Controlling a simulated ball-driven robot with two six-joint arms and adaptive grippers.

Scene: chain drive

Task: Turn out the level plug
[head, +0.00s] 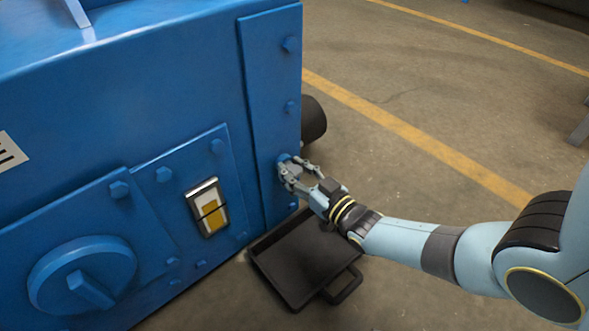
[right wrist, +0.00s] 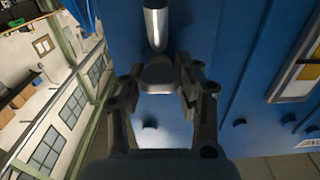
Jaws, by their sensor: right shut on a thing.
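The blue level plug (head: 283,158) sits on the side strip of the blue housing (head: 259,120), near its right edge, in the head view. My right gripper (head: 288,173) is at the plug, with its fingers shut on it. The right wrist view shows the dark plug head (right wrist: 158,73) between the two fingertips, against the blue face. The fingers hide part of the plug, so I cannot tell how far it is turned. My left gripper is not in view.
A black tray (head: 335,245) with a handle lies on the floor below the plug. A sight glass (head: 207,208) with yellow fluid and a large round knob (head: 82,278) are on the housing to the left.

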